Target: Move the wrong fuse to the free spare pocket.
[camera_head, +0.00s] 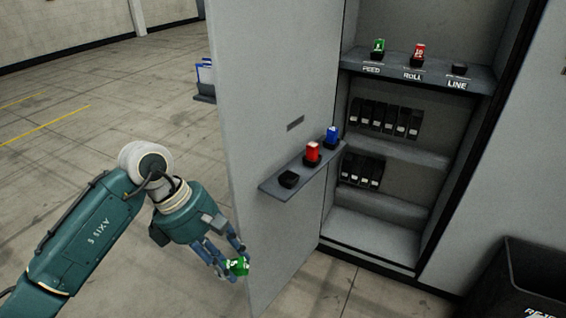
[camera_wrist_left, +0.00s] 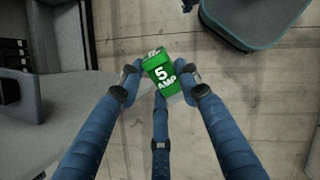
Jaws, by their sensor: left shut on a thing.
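My left gripper (camera_head: 229,264) is shut on a green fuse (camera_head: 237,267), low in front of the open cabinet door. In the left wrist view the green fuse (camera_wrist_left: 165,78) reads "5 AMP" and sits between the fingertips. The door shelf (camera_head: 268,187) has an empty black pocket (camera_head: 289,179) at its near end, then a red fuse (camera_head: 312,152) and a blue fuse (camera_head: 332,136). Inside the cabinet, the FEED socket holds a green fuse (camera_head: 378,46), the ROLL socket holds a red fuse (camera_head: 419,51), and the LINE socket (camera_head: 459,69) is empty. My right gripper is not in view.
The cabinet door (camera_head: 270,80) stands open beside my left gripper. Black modules (camera_head: 385,117) line the lower cabinet shelves. A dark bin (camera_head: 520,275) stands at the lower right. The floor left of the door is mostly clear.

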